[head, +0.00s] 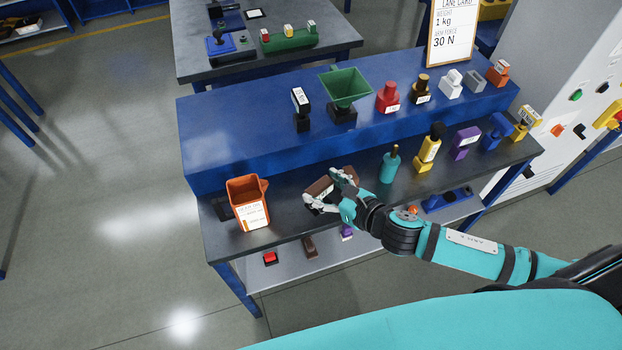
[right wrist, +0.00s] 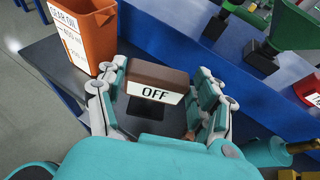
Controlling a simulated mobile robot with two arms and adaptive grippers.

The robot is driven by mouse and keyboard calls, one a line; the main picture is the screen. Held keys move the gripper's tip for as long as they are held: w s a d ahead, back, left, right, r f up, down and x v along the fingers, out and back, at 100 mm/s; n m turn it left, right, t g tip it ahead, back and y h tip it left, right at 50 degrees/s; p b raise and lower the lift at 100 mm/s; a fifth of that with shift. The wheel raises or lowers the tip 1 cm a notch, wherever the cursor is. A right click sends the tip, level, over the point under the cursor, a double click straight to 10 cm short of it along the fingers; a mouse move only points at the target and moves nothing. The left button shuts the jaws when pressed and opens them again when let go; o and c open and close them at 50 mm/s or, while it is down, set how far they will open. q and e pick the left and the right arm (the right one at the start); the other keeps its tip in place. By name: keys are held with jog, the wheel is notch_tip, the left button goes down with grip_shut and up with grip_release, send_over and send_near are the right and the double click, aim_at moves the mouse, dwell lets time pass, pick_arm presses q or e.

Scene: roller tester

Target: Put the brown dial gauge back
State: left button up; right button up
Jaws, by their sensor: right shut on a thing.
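The brown dial gauge (head: 319,187) is a brown block on the dark bench top in the head view. In the right wrist view the brown dial gauge (right wrist: 157,78) shows a white face reading "OFF" and a black part below it. My right gripper (head: 329,191) has its fingers on both sides of the gauge and is shut on it. Whether the gauge touches the bench is hard to tell. My left gripper is not in view.
An orange bin (head: 247,204) stands left of my right gripper, and a teal bottle (head: 390,165) stands to its right. The blue raised shelf (head: 230,150) behind carries a green funnel (head: 345,88) and several labelled items. Bench top between bin and gripper is clear.

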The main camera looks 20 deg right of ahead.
jog(key=shift+w+a+f+p, duration=0.15)
jog(key=shift+w+a+f, duration=0.15)
jog(key=shift+w+f, duration=0.4)
jog(key=shift+w+a+f+p, duration=0.2)
jog(key=shift+w+a+f, duration=0.1)
jog(key=shift+w+f, duration=0.4)
jog(key=shift+w+a+f+p, duration=0.15)
jog(key=shift+w+a+f, duration=0.25)
jog(key=shift+w, duration=0.45)
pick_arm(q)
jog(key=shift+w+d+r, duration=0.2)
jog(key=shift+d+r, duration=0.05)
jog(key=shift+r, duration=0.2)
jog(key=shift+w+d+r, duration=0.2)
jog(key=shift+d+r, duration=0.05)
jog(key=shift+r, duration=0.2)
pick_arm(e)
jog(key=shift+d+f, duration=0.1)
jog(key=shift+f, duration=0.05)
jog(key=o, duration=1.2)
jog(key=shift+f, duration=0.2)
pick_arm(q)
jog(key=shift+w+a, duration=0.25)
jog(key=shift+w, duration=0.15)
pick_arm(e)
jog(key=o, duration=0.5)
